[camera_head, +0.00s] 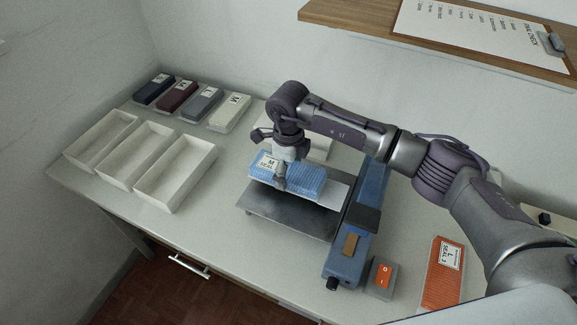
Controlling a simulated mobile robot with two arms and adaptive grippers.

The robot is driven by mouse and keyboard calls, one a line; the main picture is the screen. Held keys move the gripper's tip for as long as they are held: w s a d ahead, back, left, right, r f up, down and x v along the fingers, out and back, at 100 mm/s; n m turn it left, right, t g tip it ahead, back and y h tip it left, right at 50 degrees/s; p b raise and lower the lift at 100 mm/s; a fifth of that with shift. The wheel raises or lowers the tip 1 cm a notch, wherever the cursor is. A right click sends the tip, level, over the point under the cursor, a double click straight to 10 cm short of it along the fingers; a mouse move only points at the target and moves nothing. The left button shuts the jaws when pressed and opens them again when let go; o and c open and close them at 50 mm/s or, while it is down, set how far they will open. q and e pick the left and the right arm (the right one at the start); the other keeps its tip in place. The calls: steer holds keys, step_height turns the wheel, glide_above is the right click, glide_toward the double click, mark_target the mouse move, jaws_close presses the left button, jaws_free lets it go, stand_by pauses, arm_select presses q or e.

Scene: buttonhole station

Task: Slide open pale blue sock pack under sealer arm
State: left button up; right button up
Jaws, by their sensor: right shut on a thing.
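The pale blue sock pack (306,181) has a white label reading M SEAL and lies on the metal plate (328,188) of the sealer. My right gripper (281,180) comes down from above and is shut on the pack near its label; its fingers hide part of the pack. The blue sealer arm (371,187) runs along the right side of the plate, just right of the pack. The sealer's blue body (347,262) stands in front. I cannot tell whether the pack's right end touches the arm. My left gripper is not in view.
Three empty white trays (208,148) stand at the left. Several labelled packs (236,108) lie behind them. An orange pack (441,275) and a switch box (382,277) are at the right. A shelf with a clipboard (478,32) hangs above. The front left counter is clear.

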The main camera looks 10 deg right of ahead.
mark_target(316, 179)
steer(key=shift+f+b, duration=0.35)
steer(key=shift+f, duration=0.55)
steer(key=shift+s+f, duration=0.1)
steer(key=shift+s+d+p, duration=0.15)
steer(key=shift+d+p, duration=0.25)
steer(key=shift+p, duration=0.1)
steer(key=shift+s+d+f+p, duration=0.1)
steer(key=shift+s+d+p, duration=0.55)
steer(key=shift+d, duration=0.25)
steer(key=shift+s+d+p, duration=0.6)
steer(key=shift+d+p, duration=0.1)
steer(key=shift+d, duration=0.15)
steer(key=shift+s+d+f+p, duration=0.1)
steer(key=shift+s+d+p, duration=0.55)
steer(key=shift+d, duration=0.25)
steer(key=shift+f+b, duration=0.35)
steer(key=shift+b, duration=0.05)
steer(key=o, duration=1.1)
steer(key=shift+o, duration=0.2)
